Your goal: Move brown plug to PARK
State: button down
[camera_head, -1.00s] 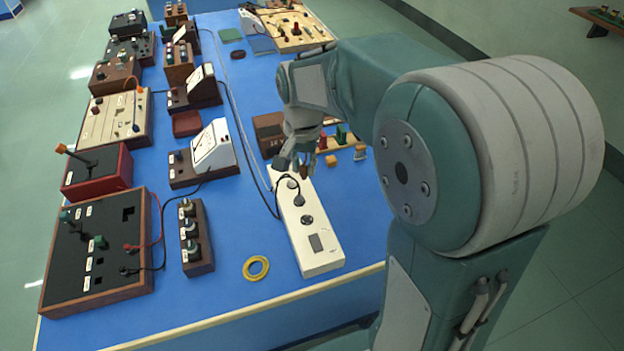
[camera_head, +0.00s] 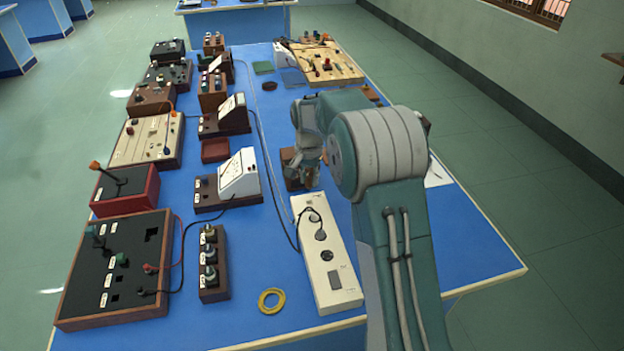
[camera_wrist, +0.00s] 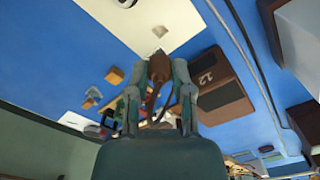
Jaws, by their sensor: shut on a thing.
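My gripper (camera_wrist: 160,74) is shut on the brown plug (camera_wrist: 160,65) in the wrist view. The plug sits between the fingertips, and brown cord appears to trail back between the fingers. In the head view my gripper (camera_head: 309,176) is beyond the far end of the white power strip (camera_head: 332,262); the plug cannot be made out there. A black plug (camera_head: 320,235) with a cord sits on the strip. The strip also shows in the wrist view (camera_wrist: 150,22), beyond the plug. I cannot read a PARK label in either view.
A brown box (camera_wrist: 218,88) is close beside my gripper. Small tan blocks (camera_wrist: 114,75) are on the other side. A triple-knob block (camera_head: 212,265), a yellow ring (camera_head: 271,301) and a white-faced meter (camera_head: 239,174) are on the blue bench. Its front right (camera_head: 455,250) is clear.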

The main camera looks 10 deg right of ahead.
jog(key=shift+f, duration=3.3)
jog(key=shift+c, duration=2.2)
grip_release()
notch_tip(320, 180, up, 11)
jog(key=shift+w+r, duration=0.1)
jog(key=shift+w, duration=0.05)
jog(key=shift+r, duration=0.3)
